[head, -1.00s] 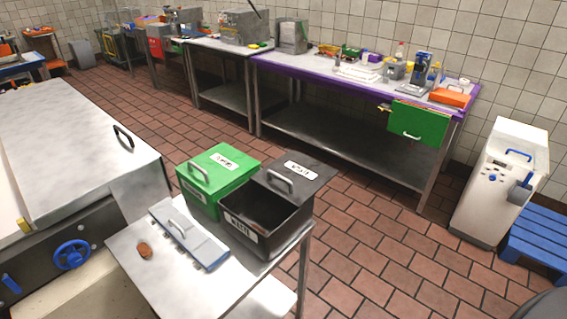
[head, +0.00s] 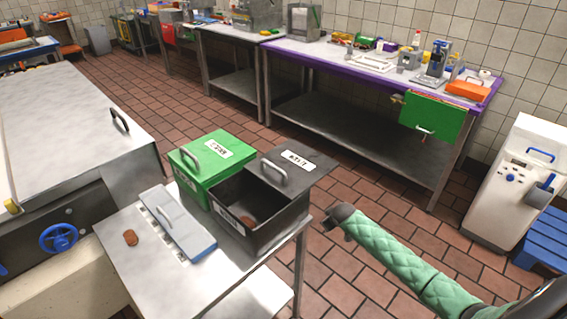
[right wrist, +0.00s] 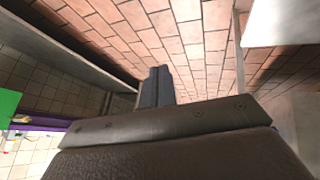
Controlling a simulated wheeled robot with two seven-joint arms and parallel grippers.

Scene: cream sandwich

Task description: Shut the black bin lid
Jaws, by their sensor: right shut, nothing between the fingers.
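The black bin (head: 262,238) stands on a small steel table (head: 125,275). Its black lid (head: 318,162) is open, leaning back to the right behind the opening, with a white label and a grey handle (head: 272,172). A brown piece (head: 248,221) shows inside the bin. My right gripper (head: 337,214) is to the right of the bin, apart from it and from the lid, over the floor. In the right wrist view its dark fingers (right wrist: 156,86) are together and empty. My left gripper is out of view.
A green bin (head: 200,180) with its lid down stands left of the black bin. A long purple-edged bench (head: 340,75) stands behind; tiled floor lies between.

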